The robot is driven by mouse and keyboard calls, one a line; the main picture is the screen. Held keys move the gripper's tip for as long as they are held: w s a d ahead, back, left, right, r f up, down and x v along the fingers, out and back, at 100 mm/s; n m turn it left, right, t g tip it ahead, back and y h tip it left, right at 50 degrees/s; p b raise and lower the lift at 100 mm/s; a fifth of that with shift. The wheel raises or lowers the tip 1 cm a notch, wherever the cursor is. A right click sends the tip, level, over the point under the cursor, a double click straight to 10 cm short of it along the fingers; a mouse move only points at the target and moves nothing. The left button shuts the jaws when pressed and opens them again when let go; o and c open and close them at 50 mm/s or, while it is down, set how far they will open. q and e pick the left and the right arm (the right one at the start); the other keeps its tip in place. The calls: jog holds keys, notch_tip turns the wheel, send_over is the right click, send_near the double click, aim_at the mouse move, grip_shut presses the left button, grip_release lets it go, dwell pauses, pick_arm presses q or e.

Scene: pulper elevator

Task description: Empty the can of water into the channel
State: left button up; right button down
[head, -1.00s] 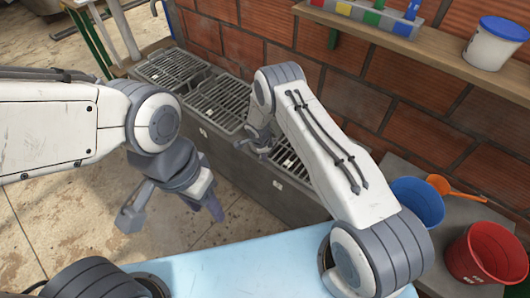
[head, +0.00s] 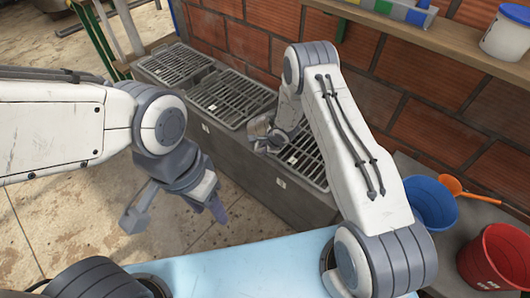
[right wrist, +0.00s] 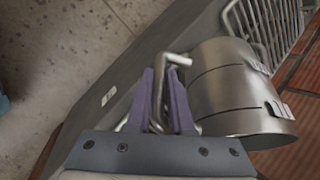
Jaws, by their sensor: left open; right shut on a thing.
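A grey metal can (right wrist: 235,90) lies close to the right of my right gripper (right wrist: 163,95) in the right wrist view. The purple fingers are shut on its bent metal handle (right wrist: 178,60). In the head view the can (head: 258,130) shows small at the end of my right arm, over the grey channel (head: 245,160) near its nearest grate (head: 305,160). The can's mouth and any water are not clearly visible, and I cannot tell its tilt. My left gripper (head: 175,214) is open and empty in front of the channel, above the floor.
Two more grates (head: 232,97) (head: 172,64) cover the channel further back. A brick wall (head: 260,45) and a wooden shelf (head: 440,45) stand behind. A blue bucket (head: 430,205), an orange scoop (head: 465,190) and a red bucket (head: 495,262) are at the right.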

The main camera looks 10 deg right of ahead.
jog(key=shift+w+a+f+m+t+y+b, duration=0.1)
jog(key=shift+f+t+y+b, duration=0.35)
jog(key=shift+b, duration=0.75)
jog(key=shift+w+a+f+m+t+y+b, duration=0.1)
jog(key=shift+t+y+b, duration=0.55)
jog(key=shift+b, duration=0.55)
jog(key=shift+w+a+f+m+t+y+b, duration=0.1)
jog(key=shift+f+t+y+b, duration=0.2)
jog(key=shift+y+b, duration=0.65)
jog(key=shift+s+d+f+t+y+b, duration=0.15)
jog(key=shift+f+t+y+b, duration=0.35)
jog(key=shift+b, duration=0.55)
jog(key=t+y+b, duration=0.1)
jog(key=t+b, duration=0.1)
jog(key=b, duration=0.1)
jog(key=m+t+y+b, duration=0.1)
jog(key=t+y+b, duration=0.1)
jog(key=b, duration=0.1)
jog(key=s+d+t+y+b, duration=0.1)
jog(key=t+y+b, duration=0.1)
jog(key=b, duration=0.1)
jog(key=shift+r+m, duration=0.3)
jog(key=shift+r, duration=0.1)
